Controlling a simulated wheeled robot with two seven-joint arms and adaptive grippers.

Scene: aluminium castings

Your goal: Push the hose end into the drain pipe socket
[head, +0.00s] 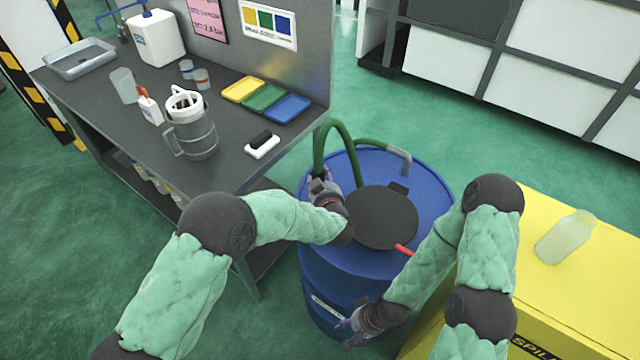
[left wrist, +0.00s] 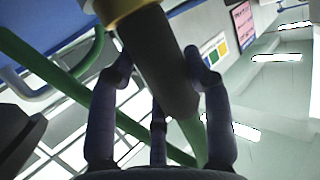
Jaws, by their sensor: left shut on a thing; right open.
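A green hose (head: 334,130) arcs up over the back left of the blue drum's top. My left gripper (head: 322,186) is at the drum's left rim. In the left wrist view its fingers (left wrist: 160,85) are shut around a dark grey, cylindrical hose end (left wrist: 160,65) with a brass-coloured band (left wrist: 118,8). A grey bent pipe (head: 398,156) shows at the back of the drum top, beside the green hose; whether it is the drain pipe socket I cannot tell. My right gripper (head: 352,328) is open and empty at the drum's lower front.
The blue drum (head: 440,185) carries a round black lid (head: 382,218) and a red bar (head: 404,250). A grey workbench (head: 100,110) with a jug (head: 195,135) and coloured trays (head: 263,98) stands left. A yellow cabinet (head: 590,290) with a bottle (head: 565,237) stands right.

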